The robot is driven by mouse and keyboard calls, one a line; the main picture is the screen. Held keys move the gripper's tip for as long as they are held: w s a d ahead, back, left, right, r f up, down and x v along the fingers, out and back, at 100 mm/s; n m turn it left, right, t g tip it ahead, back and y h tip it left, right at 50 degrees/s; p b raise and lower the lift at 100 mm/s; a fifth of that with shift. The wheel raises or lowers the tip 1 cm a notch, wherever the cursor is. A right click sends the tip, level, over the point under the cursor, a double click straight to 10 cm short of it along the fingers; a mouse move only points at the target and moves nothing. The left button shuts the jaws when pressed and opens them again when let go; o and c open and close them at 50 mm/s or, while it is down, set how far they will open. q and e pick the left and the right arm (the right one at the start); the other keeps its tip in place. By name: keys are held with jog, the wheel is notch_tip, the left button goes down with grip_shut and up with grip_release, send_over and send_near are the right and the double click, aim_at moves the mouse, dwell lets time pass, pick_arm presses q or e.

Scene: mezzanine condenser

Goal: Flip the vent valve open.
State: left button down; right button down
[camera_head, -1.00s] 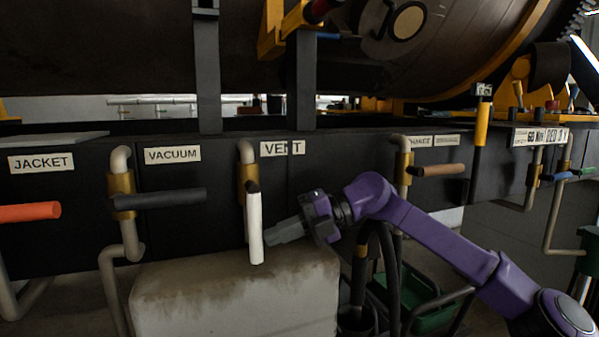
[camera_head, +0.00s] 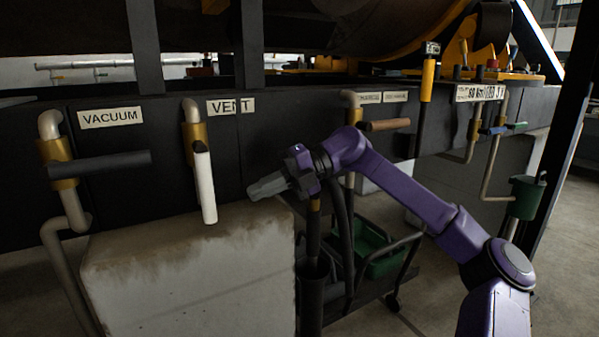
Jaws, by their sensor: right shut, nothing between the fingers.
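The vent valve is a brass body (camera_head: 187,131) on a bent pipe, left of the VENT label (camera_head: 230,106). Its white lever (camera_head: 206,187) hangs down, slightly tilted, with its lower end in front of the concrete block. My right gripper (camera_head: 252,191) is to the right of the lever, fingers pointing left. It is shut and empty, with a visible gap between its tips and the lever. My left gripper is not in view.
The vacuum valve's dark lever (camera_head: 100,164) sticks out to the right on the left side. A brown lever (camera_head: 385,125) is at the right. A concrete block (camera_head: 190,275) stands below, and a cart with a green bin (camera_head: 385,262) is behind my right arm.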

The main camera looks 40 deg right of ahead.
jog(key=s+d, duration=0.3)
jog(key=d, duration=0.4)
jog(key=shift+s+d, duration=0.15)
jog(key=shift+s, duration=0.1)
